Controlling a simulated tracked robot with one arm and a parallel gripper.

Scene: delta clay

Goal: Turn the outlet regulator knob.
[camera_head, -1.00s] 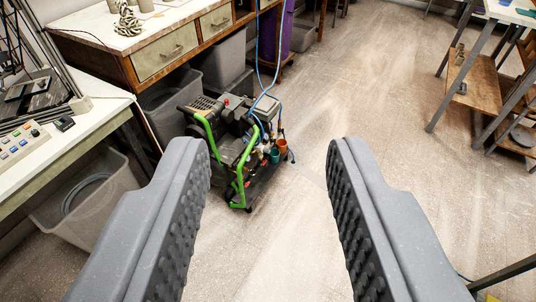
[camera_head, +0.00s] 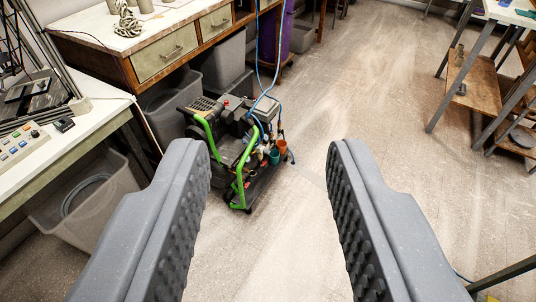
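A small compressor (camera_head: 226,128) with a green tube frame and black body stands on the floor left of centre, beyond my gripper. A blue hose (camera_head: 258,60) rises from it. Small fittings sit at its right end, with a teal cup (camera_head: 274,157) and an orange cup (camera_head: 282,146) beside them. The outlet regulator knob is too small to make out for certain among these fittings. My gripper (camera_head: 268,150) is open and empty, its two grey studded fingers wide apart in the foreground. Neither finger visibly touches the compressor.
A wooden bench with drawers (camera_head: 168,53) stands behind the compressor, with grey bins (camera_head: 176,103) below. A white table (camera_head: 92,117) with a control box is at left. Metal-legged shelving (camera_head: 470,85) is at right. The floor (camera_head: 340,90) right of the compressor is clear.

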